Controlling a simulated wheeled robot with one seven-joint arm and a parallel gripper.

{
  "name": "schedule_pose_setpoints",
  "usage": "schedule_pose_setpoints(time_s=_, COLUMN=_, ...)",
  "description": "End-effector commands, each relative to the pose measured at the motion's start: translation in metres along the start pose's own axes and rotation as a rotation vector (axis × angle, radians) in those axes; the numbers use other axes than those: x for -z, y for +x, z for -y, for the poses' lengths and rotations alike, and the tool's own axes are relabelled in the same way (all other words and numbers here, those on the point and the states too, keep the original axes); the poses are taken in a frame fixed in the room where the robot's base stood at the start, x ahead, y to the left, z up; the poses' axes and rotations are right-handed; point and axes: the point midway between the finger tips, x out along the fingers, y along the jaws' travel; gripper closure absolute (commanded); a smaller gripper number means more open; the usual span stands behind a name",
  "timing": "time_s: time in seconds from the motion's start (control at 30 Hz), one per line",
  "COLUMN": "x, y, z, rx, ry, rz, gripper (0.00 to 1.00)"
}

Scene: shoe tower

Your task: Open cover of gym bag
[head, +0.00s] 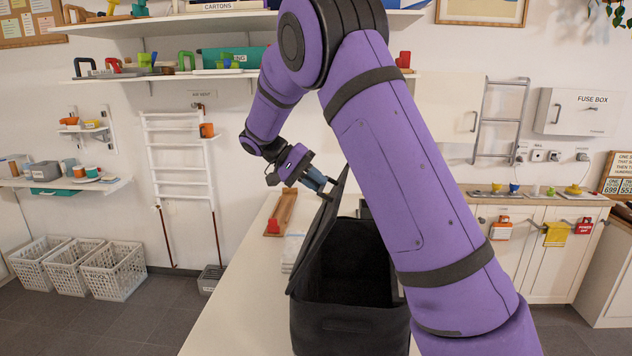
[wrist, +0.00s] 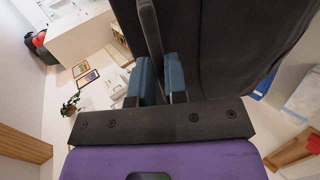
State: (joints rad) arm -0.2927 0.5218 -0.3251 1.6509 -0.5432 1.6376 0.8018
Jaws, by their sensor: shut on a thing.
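The black gym bag (head: 351,327) stands on the light counter, its dark inside showing from above. Its cover (head: 318,233) is raised, tilted up and standing along the bag's left side. My gripper (head: 326,187) is at the top edge of the cover, shut on it. In the wrist view my gripper (wrist: 160,82) has its two blue fingers on either side of a thin dark edge of the cover (wrist: 149,30). My purple arm hides the right part of the bag in the head view.
The counter (head: 225,320) is bare to the left of the bag. A wooden tray with a red item (head: 274,226) lies behind it. Shelves with tools (head: 170,72) and a white wall rack (head: 180,160) are at the back. White baskets (head: 115,268) stand on the floor at left.

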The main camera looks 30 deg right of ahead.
Motion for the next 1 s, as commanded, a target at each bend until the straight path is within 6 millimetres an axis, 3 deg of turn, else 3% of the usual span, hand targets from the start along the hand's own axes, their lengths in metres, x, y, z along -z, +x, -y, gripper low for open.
schedule_pose_setpoints(time_s=0.4, x=-0.002, y=0.000, z=0.003, rx=0.001, ry=-0.007, rz=0.001, gripper=1.00)
schedule_pose_setpoints(time_s=0.43, x=-0.002, y=0.000, z=0.003, rx=0.001, ry=-0.007, rz=0.001, gripper=0.85)
schedule_pose_setpoints(time_s=0.53, x=-0.001, y=0.000, z=0.003, rx=0.000, ry=-0.006, rz=0.001, gripper=0.62)
schedule_pose_setpoints(time_s=0.83, x=-0.001, y=-0.001, z=0.001, rx=0.000, ry=-0.002, rz=0.000, gripper=0.62)
schedule_pose_setpoints(time_s=1.0, x=0.000, y=-0.016, z=0.002, rx=0.001, ry=-0.001, rz=-0.002, gripper=0.62)
